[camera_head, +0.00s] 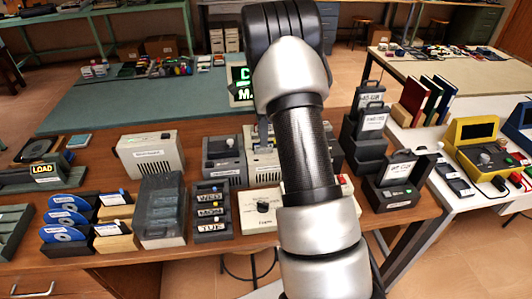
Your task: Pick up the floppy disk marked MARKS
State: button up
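No label that reads MARKS can be made out in the head camera view. Several small flat items with labels too small to read stand at the right end of the wooden table, in a black holder (396,192) and a taller dark stand (366,142). My arm rises through the middle of the view and hides part of the table. My gripper cannot be seen, so its state is hidden.
The wooden table (205,262) is crowded. On it are blue discs (66,218), a smoky clear case (160,208), a rack marked WED, MON, TUE (211,212), beige machines (150,153) and a dial box (263,212). A white table (450,195) with a yellow device (480,150) stands right.

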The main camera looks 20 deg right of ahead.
notch_tip(320, 180, down, 5)
jog(key=shift+s+r, duration=0.15)
jog(key=shift+c, duration=0.3)
grip_shut()
jog(key=shift+r, duration=0.1)
